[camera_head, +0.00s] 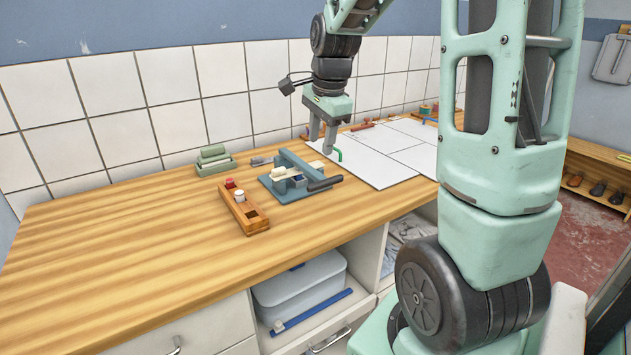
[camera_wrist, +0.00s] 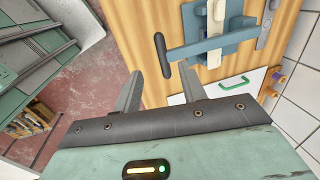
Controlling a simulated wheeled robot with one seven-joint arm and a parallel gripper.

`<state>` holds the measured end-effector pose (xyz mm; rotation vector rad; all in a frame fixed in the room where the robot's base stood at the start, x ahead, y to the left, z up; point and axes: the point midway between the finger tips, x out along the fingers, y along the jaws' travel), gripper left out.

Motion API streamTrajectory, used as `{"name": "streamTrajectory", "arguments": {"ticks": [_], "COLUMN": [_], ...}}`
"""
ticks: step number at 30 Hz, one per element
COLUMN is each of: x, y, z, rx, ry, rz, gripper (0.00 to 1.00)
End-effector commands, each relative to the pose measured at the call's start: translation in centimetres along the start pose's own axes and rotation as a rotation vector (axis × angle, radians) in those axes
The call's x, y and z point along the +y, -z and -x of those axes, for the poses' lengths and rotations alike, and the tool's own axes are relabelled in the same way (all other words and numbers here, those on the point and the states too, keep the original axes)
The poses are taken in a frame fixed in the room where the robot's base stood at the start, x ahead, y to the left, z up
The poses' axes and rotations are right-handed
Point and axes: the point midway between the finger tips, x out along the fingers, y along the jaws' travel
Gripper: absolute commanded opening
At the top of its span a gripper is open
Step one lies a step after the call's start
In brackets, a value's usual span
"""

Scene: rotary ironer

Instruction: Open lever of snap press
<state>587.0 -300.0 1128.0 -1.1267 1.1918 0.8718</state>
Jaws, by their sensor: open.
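The snap press (camera_head: 268,182) is a blue-grey device on the wooden worktop, with a cream block on it. Its lever (camera_head: 298,165) is a blue-grey bar lying low across the press, with a dark grip (camera_head: 324,184) at its end toward the right. In the wrist view the lever (camera_wrist: 205,48) runs to the dark grip (camera_wrist: 162,55), which shows just beyond and between my fingertips. My gripper (camera_head: 321,146) is open and empty, pointing down above and behind the grip. It also shows in the wrist view (camera_wrist: 160,72). No contact is visible.
A wooden block (camera_head: 243,211) with holes and small parts stands left of the press. A green box (camera_head: 213,160) is behind it. A white sheet (camera_head: 375,165) and a small green handle (camera_head: 340,155) lie to the right. The left worktop is clear.

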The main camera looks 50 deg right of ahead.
Motion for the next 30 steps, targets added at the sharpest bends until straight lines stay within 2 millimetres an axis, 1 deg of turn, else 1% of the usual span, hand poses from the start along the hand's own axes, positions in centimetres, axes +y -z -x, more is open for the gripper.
{"name": "streamTrajectory", "arguments": {"ticks": [1,6,12,15,18,21,30], "x": [0.2,0.1,0.1,0.1,0.1,0.0,0.0], "y": [0.0,0.0,0.0,0.0,0.0,0.0,0.0], "z": [-1.2,-4.8,-8.7,-10.2,-11.3,-11.9,-12.2], "rx": [-0.002,-0.002,-0.002,-0.001,-0.001,0.0,0.0], "ry": [-0.007,-0.007,-0.006,-0.004,-0.003,-0.002,0.0], "rz": [-0.001,0.0,-0.001,0.0,0.0,-0.001,0.0], "gripper": [0.41,0.41,0.41,0.41,0.41,0.41,0.41]}}
